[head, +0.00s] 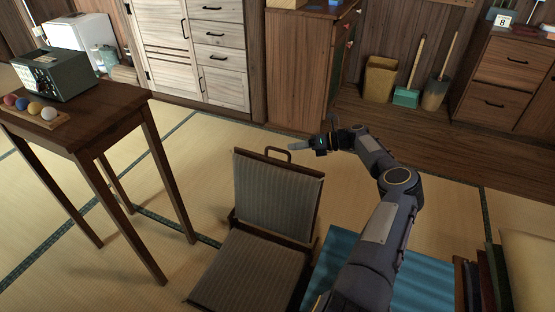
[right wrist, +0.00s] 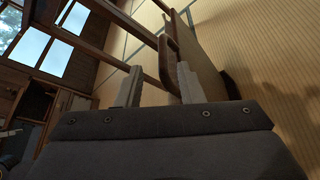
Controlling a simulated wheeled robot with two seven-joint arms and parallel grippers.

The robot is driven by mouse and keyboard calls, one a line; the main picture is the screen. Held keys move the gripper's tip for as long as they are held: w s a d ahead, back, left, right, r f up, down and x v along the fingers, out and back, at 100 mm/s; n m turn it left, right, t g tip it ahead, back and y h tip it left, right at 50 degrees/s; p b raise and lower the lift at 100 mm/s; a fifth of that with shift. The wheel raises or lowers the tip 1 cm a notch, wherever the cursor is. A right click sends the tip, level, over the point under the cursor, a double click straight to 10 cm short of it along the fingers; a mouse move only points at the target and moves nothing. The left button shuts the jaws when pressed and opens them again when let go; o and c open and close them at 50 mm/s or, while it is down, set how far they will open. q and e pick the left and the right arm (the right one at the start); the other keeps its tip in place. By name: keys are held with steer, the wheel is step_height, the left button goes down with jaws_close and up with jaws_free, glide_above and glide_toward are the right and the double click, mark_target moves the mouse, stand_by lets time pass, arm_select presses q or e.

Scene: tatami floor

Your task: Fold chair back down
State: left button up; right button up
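The legless floor chair stands on the tatami in the middle of the head view, with its striped grey back (head: 278,200) raised and its seat (head: 250,275) flat in front. A brown loop handle (head: 278,150) sits on the back's top edge. My right gripper (head: 296,146) is just to the right of this handle, pointing left. In the right wrist view the two fingers (right wrist: 158,82) are apart, and the handle (right wrist: 167,60) shows close to the right-hand finger; I cannot tell whether they touch. My left gripper is not in view.
A wooden table (head: 95,115) with a green device (head: 52,75) and several coloured balls stands at left. A blue mat (head: 345,250) lies right of the chair. Cabinets (head: 200,50) line the back. Tatami between chair and table is clear.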

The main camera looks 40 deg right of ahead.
mark_target(277, 150)
steer(key=x, duration=0.2)
steer(key=b+x, duration=0.1)
steer(key=x, duration=0.1)
steer(key=b+x, duration=0.1)
steer(key=x, duration=0.1)
steer(key=shift+w+a+f, duration=0.1)
steer(key=shift+w+f, duration=0.1)
steer(key=shift+f, duration=0.2)
steer(key=shift+w+a, duration=0.3)
steer(key=shift+w, duration=0.05)
jaws_close()
